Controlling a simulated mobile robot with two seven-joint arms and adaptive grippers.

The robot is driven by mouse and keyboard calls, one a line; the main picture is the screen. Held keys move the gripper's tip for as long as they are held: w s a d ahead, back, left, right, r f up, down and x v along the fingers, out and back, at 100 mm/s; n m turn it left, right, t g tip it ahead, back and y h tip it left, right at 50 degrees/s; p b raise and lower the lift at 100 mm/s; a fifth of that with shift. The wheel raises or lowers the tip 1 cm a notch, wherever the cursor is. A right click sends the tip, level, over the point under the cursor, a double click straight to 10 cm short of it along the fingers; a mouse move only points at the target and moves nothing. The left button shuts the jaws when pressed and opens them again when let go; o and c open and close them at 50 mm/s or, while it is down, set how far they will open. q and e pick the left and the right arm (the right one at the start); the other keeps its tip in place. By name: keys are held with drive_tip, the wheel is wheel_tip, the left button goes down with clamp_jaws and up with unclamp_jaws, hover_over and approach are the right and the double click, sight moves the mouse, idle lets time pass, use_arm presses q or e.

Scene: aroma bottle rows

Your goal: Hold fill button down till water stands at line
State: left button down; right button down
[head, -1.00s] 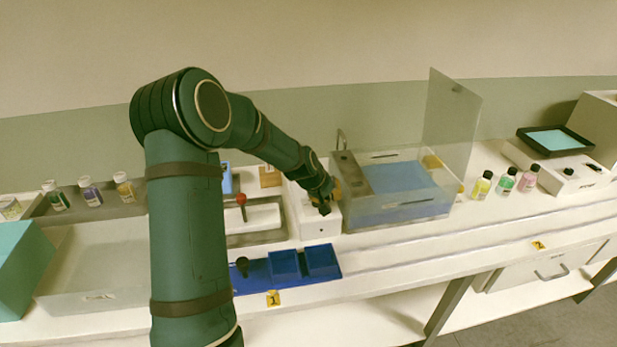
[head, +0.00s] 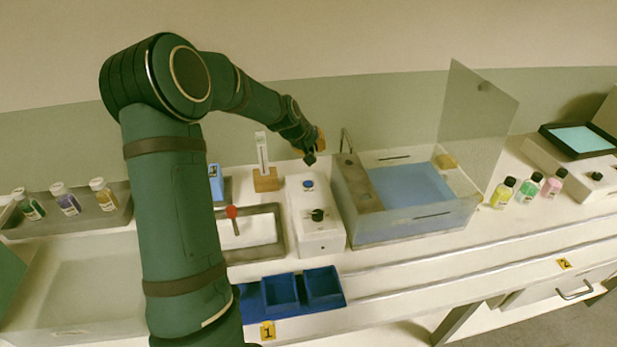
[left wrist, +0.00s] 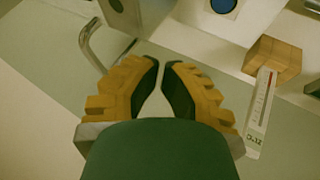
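The white control box (head: 320,238) has a round blue button (head: 308,184) on top, behind a black knob (head: 317,215). The button is also partly visible at the top edge of the left wrist view (left wrist: 223,5). To its right stands the clear tank (head: 400,235) with blue water (head: 408,188) in it. Dark line marks (head: 433,215) show on its walls; I cannot tell exactly how the water stands against them. My left gripper (head: 309,160) is above and behind the button, apart from it. Its fingertips (left wrist: 163,64) nearly meet, with nothing between them. My right gripper is out of view.
A thin bent metal pipe (head: 346,140) rises behind the tank. A thermometer (head: 262,150) in a wooden block (head: 266,181) stands left of the box. A clear upright panel (head: 478,125) stands at the tank's right. Several small bottles (head: 527,188) stand farther right.

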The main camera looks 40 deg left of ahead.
sight(308, 183)
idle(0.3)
use_arm(q)
wheel_tip(308, 183, down, 8)
drive_tip(key=b, duration=0.5)
drive_tip(key=shift+b, duration=0.3)
drive_tip(key=shift+f+b, duration=0.35)
drive_tip(key=shift+f, duration=0.05)
drive_tip(key=shift+f, duration=0.15)
idle(0.8)
drive_tip(key=shift+f+b, duration=0.3)
drive_tip(key=shift+b, duration=0.15)
drive_tip(key=shift+f+b, duration=0.35)
drive_tip(key=shift+f, duration=0.05)
idle(4.3)
